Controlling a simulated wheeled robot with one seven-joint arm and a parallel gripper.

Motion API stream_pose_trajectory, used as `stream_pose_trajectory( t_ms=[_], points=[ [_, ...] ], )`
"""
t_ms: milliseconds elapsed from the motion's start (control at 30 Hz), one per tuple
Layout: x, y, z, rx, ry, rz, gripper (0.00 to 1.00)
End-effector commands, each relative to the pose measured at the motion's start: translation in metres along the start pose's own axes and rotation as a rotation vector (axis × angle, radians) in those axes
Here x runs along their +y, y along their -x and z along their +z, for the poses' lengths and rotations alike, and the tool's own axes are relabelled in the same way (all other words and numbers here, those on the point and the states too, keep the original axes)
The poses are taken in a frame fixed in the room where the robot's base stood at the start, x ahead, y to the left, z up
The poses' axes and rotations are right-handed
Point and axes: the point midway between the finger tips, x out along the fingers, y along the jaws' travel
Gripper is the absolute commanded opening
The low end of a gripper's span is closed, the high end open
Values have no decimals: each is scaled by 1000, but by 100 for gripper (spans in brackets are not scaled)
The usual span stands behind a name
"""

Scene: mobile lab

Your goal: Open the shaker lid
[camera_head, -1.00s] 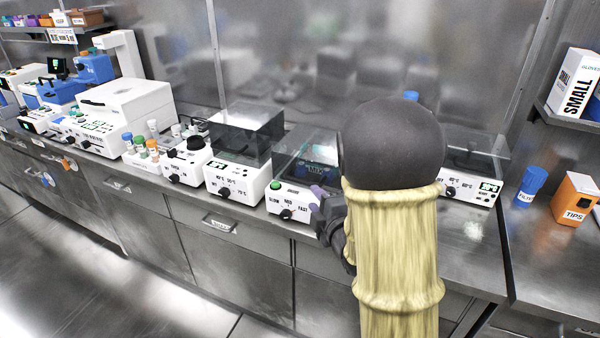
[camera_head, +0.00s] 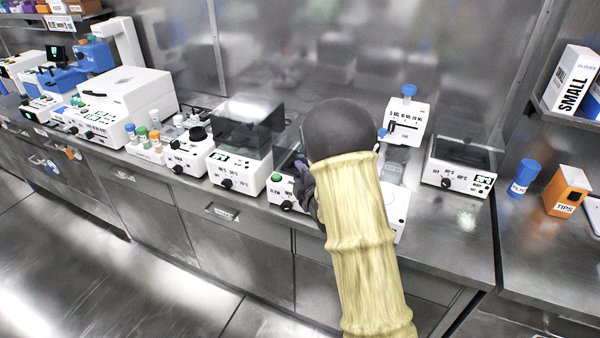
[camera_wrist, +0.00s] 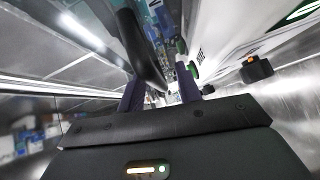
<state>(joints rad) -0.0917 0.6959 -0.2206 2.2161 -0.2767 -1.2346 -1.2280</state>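The shaker (camera_head: 287,190) is a white box with a speed knob and a green button, standing on the bench in the head view. A small strip of its clear, dark-tinted lid (camera_head: 286,158) shows; my arm hides the rest. My gripper (camera_head: 308,188) is at the shaker's front right, mostly hidden behind my arm. In the wrist view my gripper (camera_wrist: 160,93) has its two purple fingers apart. A thick black curved bar (camera_wrist: 140,45) runs down toward the gap between them; I cannot tell whether it is the lid's handle or whether the fingers touch it.
A white device with a dark clear cover (camera_head: 240,160) stands close left of the shaker. A blue bottle (camera_head: 524,177) and an orange tips box (camera_head: 567,190) are far right.

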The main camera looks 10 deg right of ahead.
Motion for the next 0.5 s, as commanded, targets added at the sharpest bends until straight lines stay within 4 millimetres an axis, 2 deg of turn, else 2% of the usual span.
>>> stream_pose_trajectory(
  t_ms=[267, 433, 467, 500],
  points=[
    [0, -2, 0, 0, 0, 1, 34],
    [0, -2, 0, 0, 0, 0, 5],
    [0, -2, 0, 0, 0, 0, 0],
    [0, -2, 0, 0, 0, 0, 0]
  ],
)
